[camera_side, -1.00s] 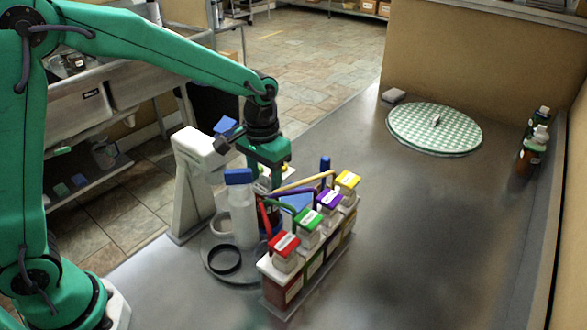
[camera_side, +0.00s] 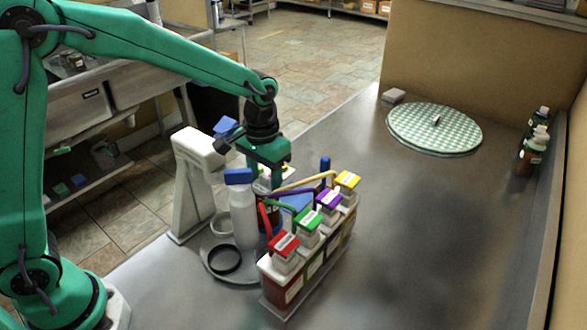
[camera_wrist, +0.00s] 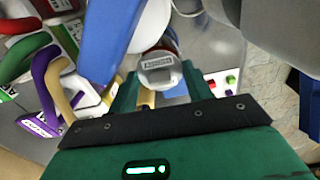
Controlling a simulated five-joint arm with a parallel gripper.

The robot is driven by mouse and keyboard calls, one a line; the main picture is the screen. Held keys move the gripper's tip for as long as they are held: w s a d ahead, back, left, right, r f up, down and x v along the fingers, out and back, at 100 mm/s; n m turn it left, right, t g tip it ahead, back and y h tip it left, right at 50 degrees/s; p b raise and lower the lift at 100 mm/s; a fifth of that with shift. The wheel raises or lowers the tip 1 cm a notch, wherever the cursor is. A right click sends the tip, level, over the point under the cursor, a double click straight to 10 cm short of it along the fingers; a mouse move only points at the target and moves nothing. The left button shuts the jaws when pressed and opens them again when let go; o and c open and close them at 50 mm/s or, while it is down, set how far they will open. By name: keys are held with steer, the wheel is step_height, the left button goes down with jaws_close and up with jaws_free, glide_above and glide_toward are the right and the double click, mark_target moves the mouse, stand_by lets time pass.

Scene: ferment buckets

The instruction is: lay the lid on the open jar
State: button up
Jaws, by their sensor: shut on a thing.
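My gripper (camera_side: 271,176) is low over the cluster of containers, behind a translucent bottle with a blue cap (camera_side: 238,176). The rest of the lid is mostly hidden.
A rack of tubs with red (camera_side: 284,244), green, purple and yellow lids stands close at right. A white stand (camera_side: 193,185) is at left. A black ring (camera_side: 224,261) lies in front on a round base. A checkered disc (camera_side: 410,122) lies far back.

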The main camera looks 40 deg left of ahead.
steer(key=o, duration=1.5)
steer(key=shift+r, duration=0.1)
steer(key=shift+r, duration=3.9)
steer(key=s+a+r+n+t, duration=0.1)
steer(key=s+a+r+t, duration=0.25)
steer(key=s+r, duration=0.3)
steer(key=s+a+f, duration=0.1)
steer(key=s+a, duration=0.1)
steer(key=s, duration=0.2)
steer(key=s+a+t, duration=0.1)
steer(key=s+a, duration=0.1)
steer(key=s, duration=0.2)
steer(key=s+a+f+t, duration=0.1)
steer(key=s+a, duration=0.1)
steer(key=s, duration=0.3)
steer(key=shift+a+f+m, duration=0.25)
steer(key=shift+f+m, duration=0.05)
